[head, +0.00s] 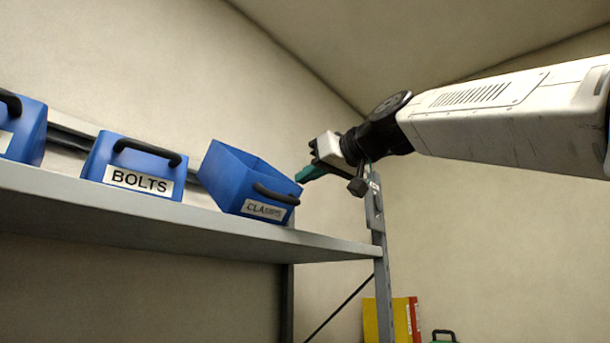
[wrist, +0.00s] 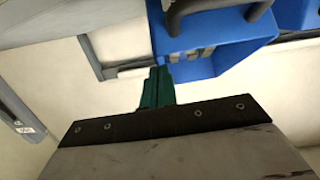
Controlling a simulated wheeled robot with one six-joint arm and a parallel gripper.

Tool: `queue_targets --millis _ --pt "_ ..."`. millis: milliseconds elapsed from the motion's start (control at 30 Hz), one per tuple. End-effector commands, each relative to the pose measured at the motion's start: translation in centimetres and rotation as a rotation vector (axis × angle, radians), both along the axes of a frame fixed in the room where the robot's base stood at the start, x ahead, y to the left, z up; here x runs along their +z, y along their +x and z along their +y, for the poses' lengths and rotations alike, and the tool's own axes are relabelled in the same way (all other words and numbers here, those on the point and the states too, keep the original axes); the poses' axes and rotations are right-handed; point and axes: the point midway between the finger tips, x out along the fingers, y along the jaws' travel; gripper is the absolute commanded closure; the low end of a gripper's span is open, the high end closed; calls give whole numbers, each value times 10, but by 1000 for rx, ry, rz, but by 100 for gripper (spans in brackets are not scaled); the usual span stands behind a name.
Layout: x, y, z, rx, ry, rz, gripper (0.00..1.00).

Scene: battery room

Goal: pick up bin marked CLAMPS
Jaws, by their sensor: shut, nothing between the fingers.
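The bin marked CLAMPS (head: 226,178) is blue with a black front handle and a white label, partly unreadable, showing "CLA". It stands turned and tilted at the right part of the shelf. It also shows in the wrist view (wrist: 208,60), at the upper right, with its dark handle at the top. My gripper (head: 303,176) is just right of the bin's upper right edge, with its teal fingers shut and empty. The fingers also show in the wrist view (wrist: 158,84), close beside the bin; whether they touch it I cannot tell.
The BOLTS bin (head: 135,167) stands left of the CLAMPS bin, and another blue bin (head: 22,128) is at the far left. The grey shelf (head: 180,222) ends at a metal upright (head: 380,270) near my wrist. Yellow and red items (head: 395,318) stand lower right.

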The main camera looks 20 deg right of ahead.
Motion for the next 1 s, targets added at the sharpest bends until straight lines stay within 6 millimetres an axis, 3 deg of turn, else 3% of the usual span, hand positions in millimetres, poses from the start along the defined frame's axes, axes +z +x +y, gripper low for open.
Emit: queue_targets --millis 400,800,1000 --pt "13 1 1 3 -1 9 100" --pt "14 -68 -40 -2 0 3 100" --pt "14 -92 -53 0 1 5 100"
